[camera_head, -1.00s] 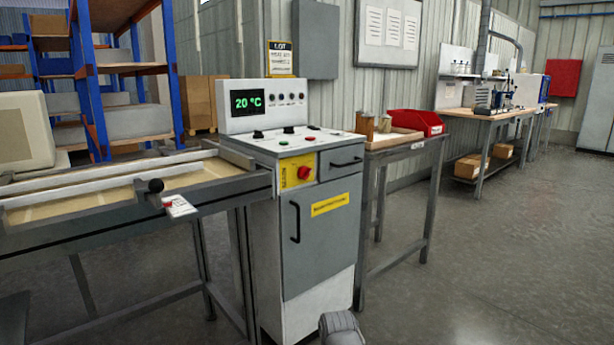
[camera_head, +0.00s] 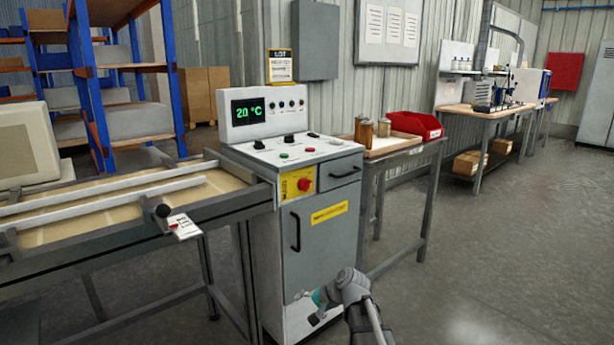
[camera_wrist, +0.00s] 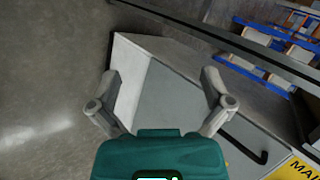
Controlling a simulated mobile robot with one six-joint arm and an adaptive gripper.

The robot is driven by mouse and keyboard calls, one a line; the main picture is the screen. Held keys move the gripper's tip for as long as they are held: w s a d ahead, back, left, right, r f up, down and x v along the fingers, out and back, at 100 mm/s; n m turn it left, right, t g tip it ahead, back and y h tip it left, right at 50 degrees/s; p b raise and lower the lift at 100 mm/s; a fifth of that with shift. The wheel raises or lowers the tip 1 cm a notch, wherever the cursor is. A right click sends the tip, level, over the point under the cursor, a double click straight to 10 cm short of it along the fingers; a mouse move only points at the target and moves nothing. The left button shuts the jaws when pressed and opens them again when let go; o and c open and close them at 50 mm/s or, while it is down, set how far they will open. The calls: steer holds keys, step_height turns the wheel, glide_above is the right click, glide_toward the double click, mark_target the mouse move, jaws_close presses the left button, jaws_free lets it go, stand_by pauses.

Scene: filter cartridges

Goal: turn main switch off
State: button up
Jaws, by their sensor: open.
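The main switch is a red knob (camera_head: 304,185) on a yellow plate (camera_head: 297,184) at the upper front of the grey and white control cabinet (camera_head: 322,240). In the wrist view only a corner of a yellow plate (camera_wrist: 296,170) with dark letters shows at the lower right; the red knob is out of that view. My gripper (camera_wrist: 158,88) is open and empty, its two fingers apart in front of the cabinet's lower door. In the head view it is low, well below the switch, and partly hidden behind my arm.
The cabinet's door has a dark handle (camera_head: 295,231), and a drawer handle (camera_head: 345,171) is right of the switch. A conveyor table (camera_head: 110,215) adjoins at left. A side table with a red bin (camera_head: 416,124) stands at right. The floor at right is clear.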

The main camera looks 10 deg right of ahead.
steer(key=w+d+r+m+t+y+p, duration=0.3)
steer(key=w+r+m+t+p, duration=0.25)
steer(key=w+r, duration=0.6)
steer(key=m+t+h+p, duration=0.1)
steer(key=m+t+p, duration=0.4)
steer(key=m, duration=0.4)
glide_toward(308, 187)
steer(key=v, duration=0.3)
steer(key=shift+d, duration=0.1)
steer(key=x, duration=1.3)
steer(key=shift+w+a, duration=0.25)
steer(key=shift+w, duration=0.05)
steer(key=c, duration=1.1)
